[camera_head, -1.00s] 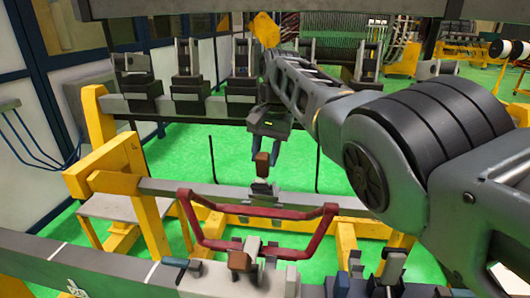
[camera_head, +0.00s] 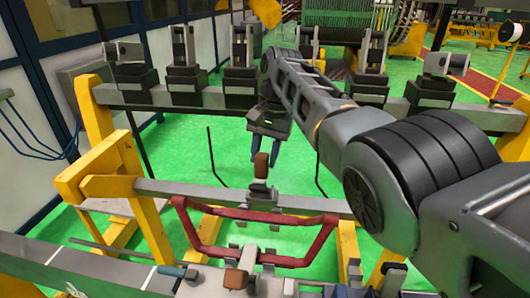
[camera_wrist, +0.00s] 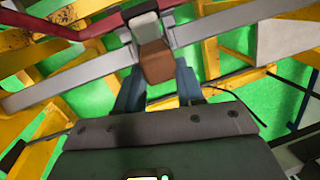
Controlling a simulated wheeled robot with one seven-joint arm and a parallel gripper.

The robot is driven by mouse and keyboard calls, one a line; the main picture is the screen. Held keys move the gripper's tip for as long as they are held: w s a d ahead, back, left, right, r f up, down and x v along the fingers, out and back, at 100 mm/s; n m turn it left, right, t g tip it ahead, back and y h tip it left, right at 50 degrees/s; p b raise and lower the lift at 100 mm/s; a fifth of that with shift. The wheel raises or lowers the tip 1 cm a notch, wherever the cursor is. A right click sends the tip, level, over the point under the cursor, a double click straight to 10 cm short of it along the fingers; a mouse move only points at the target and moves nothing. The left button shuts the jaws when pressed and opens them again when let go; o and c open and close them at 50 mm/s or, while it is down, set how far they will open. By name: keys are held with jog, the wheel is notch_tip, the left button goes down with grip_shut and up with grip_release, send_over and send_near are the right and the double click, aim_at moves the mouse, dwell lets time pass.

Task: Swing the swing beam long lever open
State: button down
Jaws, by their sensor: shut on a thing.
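My gripper (camera_head: 268,150) hangs at the middle of the head view, pointing down, with its blue-grey fingers around a brown block-like handle (camera_head: 261,166). In the wrist view the fingers flank the same brown handle (camera_wrist: 156,64), which ends in a pale grey tip (camera_wrist: 143,25). The gripper is shut on this handle; the exact contact is partly hidden. Below it, a long grey beam (camera_head: 170,191) runs across on a yellow stand (camera_head: 140,200). A red bent frame (camera_head: 255,214) sits in front of the beam. Which bar is the long lever's own shaft is unclear.
A dark rail (camera_head: 200,98) with several clamp-like fixtures stands behind. A grey bench (camera_head: 110,272) with another brown block (camera_head: 236,279) lies in front. Thin dark rods (camera_head: 214,155) stand near the gripper. Green floor (camera_head: 180,150) shows between the frames.

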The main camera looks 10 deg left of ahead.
jog(key=c, duration=0.8)
grip_release()
jog(key=shift+a+f, duration=0.15)
jog(key=shift+a, duration=0.1)
jog(key=shift+o, duration=0.2)
jog(key=shift+d, duration=0.1)
notch_tip(320, 180, up, 8)
jog(key=d+b, duration=0.1)
jog(key=shift+w+b, duration=0.3)
jog(key=shift+w, duration=0.1)
jog(key=shift+d+f, duration=0.1)
jog(key=shift+f, duration=0.05)
